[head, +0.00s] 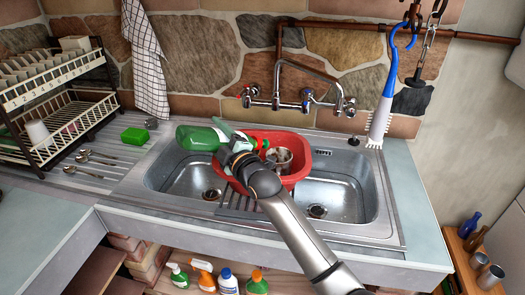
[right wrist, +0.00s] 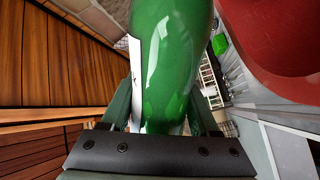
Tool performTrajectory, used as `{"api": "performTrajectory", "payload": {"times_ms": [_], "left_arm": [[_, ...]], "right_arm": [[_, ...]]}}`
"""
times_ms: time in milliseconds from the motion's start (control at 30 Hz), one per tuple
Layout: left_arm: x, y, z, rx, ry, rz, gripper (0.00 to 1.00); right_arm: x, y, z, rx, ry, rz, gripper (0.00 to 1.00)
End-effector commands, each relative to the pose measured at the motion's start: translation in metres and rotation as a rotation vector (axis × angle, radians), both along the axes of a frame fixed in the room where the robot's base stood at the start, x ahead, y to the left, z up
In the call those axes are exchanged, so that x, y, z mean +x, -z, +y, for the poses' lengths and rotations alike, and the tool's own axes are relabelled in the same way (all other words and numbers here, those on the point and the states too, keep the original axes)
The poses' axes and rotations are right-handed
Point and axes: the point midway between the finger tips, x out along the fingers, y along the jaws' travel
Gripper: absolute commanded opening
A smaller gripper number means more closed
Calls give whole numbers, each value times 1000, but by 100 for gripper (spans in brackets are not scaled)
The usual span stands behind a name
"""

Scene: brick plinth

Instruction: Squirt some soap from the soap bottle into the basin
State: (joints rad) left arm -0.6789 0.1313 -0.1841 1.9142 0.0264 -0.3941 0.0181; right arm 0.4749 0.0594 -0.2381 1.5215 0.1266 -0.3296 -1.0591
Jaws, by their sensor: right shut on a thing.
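In the right wrist view the bottle (right wrist: 172,65) sits between the two fingers (right wrist: 165,118). The red basin (head: 302,171) rests over the middle of the double sink, and the bottle's tip is over its left part. It also shows in the right wrist view (right wrist: 275,50). My wrist hides part of the basin. My left gripper is out of view.
A metal cup (head: 279,158) and other dishes sit in the basin. A wall tap (head: 300,104) is behind it. A dish rack (head: 68,112), green sponge (head: 135,135) and spoons (head: 92,158) lie left. A blue-handled brush (head: 385,95) hangs right.

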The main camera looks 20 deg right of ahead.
Motion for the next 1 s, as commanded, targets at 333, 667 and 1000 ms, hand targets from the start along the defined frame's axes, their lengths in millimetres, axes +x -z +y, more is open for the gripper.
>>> {"api": "performTrajectory", "payload": {"times_ms": [333,667,1000], "left_arm": [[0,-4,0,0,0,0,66],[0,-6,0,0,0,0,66],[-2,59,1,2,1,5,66]], "right_arm": [[1,-6,-1,19,0,-2,0],[2,-9,-3,36,0,3,0],[-19,43,23,-305,-13,-101,0]]}}
